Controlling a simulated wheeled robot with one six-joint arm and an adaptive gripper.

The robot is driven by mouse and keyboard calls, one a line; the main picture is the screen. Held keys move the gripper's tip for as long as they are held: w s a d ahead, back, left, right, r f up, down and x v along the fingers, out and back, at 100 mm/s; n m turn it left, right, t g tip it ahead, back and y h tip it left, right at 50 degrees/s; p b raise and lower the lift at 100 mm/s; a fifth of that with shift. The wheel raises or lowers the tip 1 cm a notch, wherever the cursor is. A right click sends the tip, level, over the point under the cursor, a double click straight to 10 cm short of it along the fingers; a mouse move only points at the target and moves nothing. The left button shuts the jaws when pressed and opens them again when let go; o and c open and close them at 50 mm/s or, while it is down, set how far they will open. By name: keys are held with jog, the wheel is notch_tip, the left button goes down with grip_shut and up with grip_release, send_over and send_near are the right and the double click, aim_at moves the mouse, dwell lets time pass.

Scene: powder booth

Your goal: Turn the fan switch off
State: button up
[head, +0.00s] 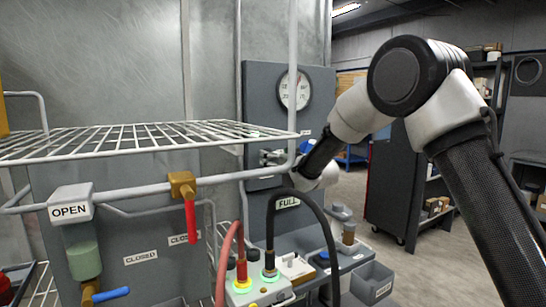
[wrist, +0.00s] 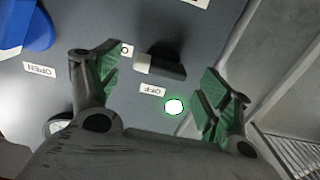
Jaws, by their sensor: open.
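The fan switch (wrist: 165,66) shows in the wrist view as a black lever with a pale end on a grey panel. An OFF label (wrist: 152,90) sits below the lever, upside down in this view. A lit lamp (wrist: 174,106) with a green rim glows below it. My gripper (wrist: 162,72) is open, its green-padded fingers on either side of the switch in the picture; no contact is visible. In the head view my gripper (head: 272,157) is at the panel and hides the switch.
A round gauge (head: 297,90) is above my gripper on the grey panel (head: 262,95). A wire rack (head: 150,138) and pipes with a red-handled valve (head: 190,215) stand left. Red and black cables rise from a box (head: 258,290) below.

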jog(key=shift+x, duration=1.2)
jog(key=shift+c, duration=0.4)
jog(key=c, duration=0.9)
jog(key=shift+c, duration=0.2)
